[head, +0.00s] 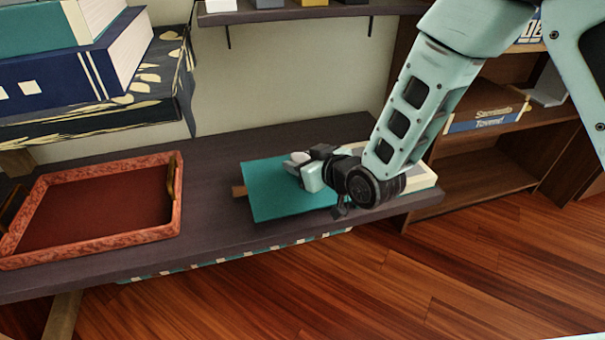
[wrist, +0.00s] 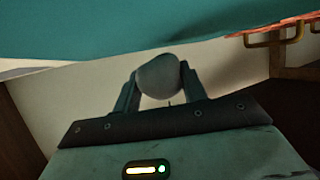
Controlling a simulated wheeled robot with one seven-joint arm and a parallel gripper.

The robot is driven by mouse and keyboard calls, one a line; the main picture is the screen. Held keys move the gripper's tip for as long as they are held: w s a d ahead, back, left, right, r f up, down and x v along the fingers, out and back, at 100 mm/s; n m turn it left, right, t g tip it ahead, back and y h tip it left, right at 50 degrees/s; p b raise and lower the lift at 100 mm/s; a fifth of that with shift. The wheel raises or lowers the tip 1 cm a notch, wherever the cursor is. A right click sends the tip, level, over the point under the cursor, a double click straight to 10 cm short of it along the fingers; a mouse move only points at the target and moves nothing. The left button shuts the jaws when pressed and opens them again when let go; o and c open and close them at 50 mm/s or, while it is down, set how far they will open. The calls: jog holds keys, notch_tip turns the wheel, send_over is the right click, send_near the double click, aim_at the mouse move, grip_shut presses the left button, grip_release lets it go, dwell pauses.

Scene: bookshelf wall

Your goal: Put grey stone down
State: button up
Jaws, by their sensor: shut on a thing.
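The grey stone (wrist: 158,76) is rounded and pale, held between the two fingers of my gripper (wrist: 160,92) in the wrist view. In the head view my gripper (head: 305,166) is over a teal book (head: 265,195) lying on the dark shelf board, with the stone (head: 298,157) at its tips. The teal book also fills the top of the wrist view (wrist: 130,25). I cannot tell whether the stone touches the book.
A red tray (head: 100,225) with handles sits on the dark shelf board (head: 210,225) to the left. Stacked large books (head: 80,80) stand at the upper left. A bookcase (head: 490,150) is on the right. Board between tray and teal book is clear.

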notch_tip(320, 180, down, 2)
jog(key=shift+b, duration=0.3)
jog(key=shift+r, duration=0.1)
jog(key=o, duration=1.1)
